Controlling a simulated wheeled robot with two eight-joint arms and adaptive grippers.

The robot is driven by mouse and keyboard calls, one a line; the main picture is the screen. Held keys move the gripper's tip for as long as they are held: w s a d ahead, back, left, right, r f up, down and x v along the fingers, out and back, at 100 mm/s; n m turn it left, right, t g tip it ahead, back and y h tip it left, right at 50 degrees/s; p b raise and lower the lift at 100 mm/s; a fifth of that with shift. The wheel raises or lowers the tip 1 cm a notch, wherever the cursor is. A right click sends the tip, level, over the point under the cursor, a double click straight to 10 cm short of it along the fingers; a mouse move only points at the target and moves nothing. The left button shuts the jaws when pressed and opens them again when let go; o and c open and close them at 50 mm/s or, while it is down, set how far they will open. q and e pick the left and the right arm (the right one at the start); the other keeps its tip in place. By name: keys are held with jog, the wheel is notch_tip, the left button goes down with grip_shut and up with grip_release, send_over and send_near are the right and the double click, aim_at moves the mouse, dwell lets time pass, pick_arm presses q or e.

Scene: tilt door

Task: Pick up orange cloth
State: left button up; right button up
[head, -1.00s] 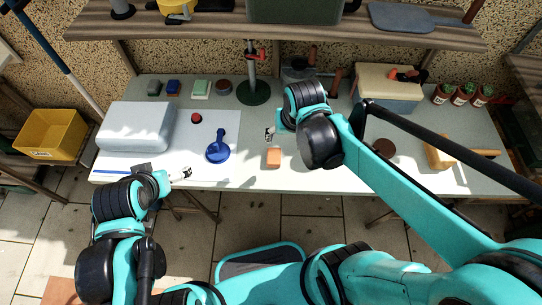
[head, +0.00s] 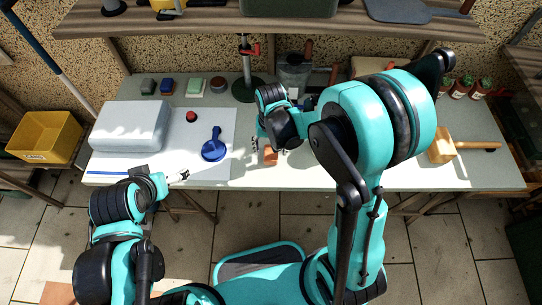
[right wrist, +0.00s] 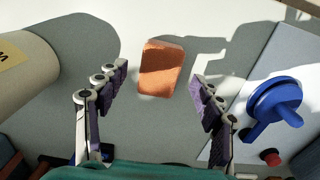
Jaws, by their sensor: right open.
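The orange cloth (head: 270,157) looks like a small folded block lying near the front edge of the workbench. My right gripper (head: 261,145) is just above and beside it, and the arm partly covers it in the head view. In the right wrist view, the cloth (right wrist: 162,68) lies between and slightly beyond the open fingers, with clear space on both sides; nothing is held. My left gripper (head: 178,176) is small in the head view, near the bench's front edge at left, away from the cloth; its opening cannot be made out.
A blue tool (head: 213,146) and a red knob (head: 191,116) are left of the cloth on the workbench (head: 480,175). A pale rounded box (head: 128,126) stands farther left. A green-based stand (head: 248,90) is behind.

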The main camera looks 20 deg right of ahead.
aim_at(271, 152)
notch_tip(271, 152, down, 3)
jog(key=shift+r+b, duration=0.2)
jog(key=shift+b, duration=0.15)
pick_arm(q)
jog(key=shift+f, duration=0.6)
pick_arm(e)
jog(key=shift+r, duration=0.1)
jog(key=c, duration=1)
jog(key=shift+c, duration=0.2)
notch_tip(271, 152, up, 10)
jog(key=p, duration=0.4)
pick_arm(q)
notch_tip(271, 152, up, 4)
jog(key=shift+r, duration=0.1)
